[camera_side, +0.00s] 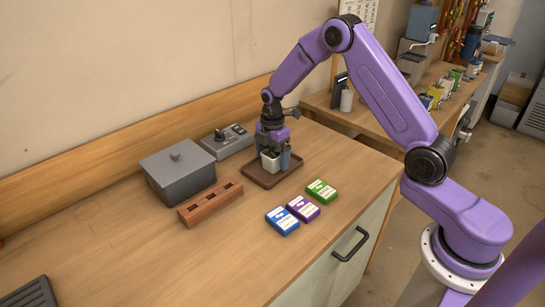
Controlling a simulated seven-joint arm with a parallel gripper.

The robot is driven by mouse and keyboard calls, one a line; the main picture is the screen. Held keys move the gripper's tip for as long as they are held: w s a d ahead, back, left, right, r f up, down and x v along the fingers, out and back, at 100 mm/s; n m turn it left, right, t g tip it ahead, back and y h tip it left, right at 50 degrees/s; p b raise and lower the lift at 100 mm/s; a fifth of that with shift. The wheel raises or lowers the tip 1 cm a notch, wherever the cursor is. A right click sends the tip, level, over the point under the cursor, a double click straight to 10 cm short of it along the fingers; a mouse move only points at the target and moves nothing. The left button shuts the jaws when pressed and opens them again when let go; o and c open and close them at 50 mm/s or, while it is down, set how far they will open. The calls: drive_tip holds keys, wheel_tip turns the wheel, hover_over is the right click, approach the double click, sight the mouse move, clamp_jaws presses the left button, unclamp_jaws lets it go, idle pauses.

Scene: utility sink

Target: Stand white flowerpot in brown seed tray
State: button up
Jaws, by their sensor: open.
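The tray lies flat on the wooden counter. My gripper (273,158) points down over the pot. Its fingers are open, one on either side of the pot. Whether a finger touches the pot cannot be told.
A grey lidded box (178,175) and a grey device with a knob (227,140) stand left of the tray. A reddish-brown block with holes (210,203) lies in front of the box. Blue (282,220), purple (303,208) and green (321,192) packets lie near the front edge.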

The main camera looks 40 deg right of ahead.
sight(272, 155)
wheel_tip(272, 155, up, 12)
drive_tip(key=s+a+r+m, duration=0.1)
drive_tip(key=s+a+r, duration=0.2)
drive_tip(key=s+a, duration=0.4)
drive_tip(key=s+a+r+m, duration=0.15)
drive_tip(key=s+a, duration=0.25)
drive_tip(key=s, duration=0.7)
drive_tip(key=s+d+m, duration=0.1)
drive_tip(key=s+d, duration=0.1)
drive_tip(key=s, duration=0.8)
drive_tip(key=s+d+m, duration=0.1)
drive_tip(key=s+m, duration=0.1)
drive_tip(key=s, duration=0.8)
drive_tip(key=shift+s+d+f, duration=0.15)
drive_tip(key=shift+d+f, duration=0.2)
drive_tip(key=shift+f, duration=0.1)
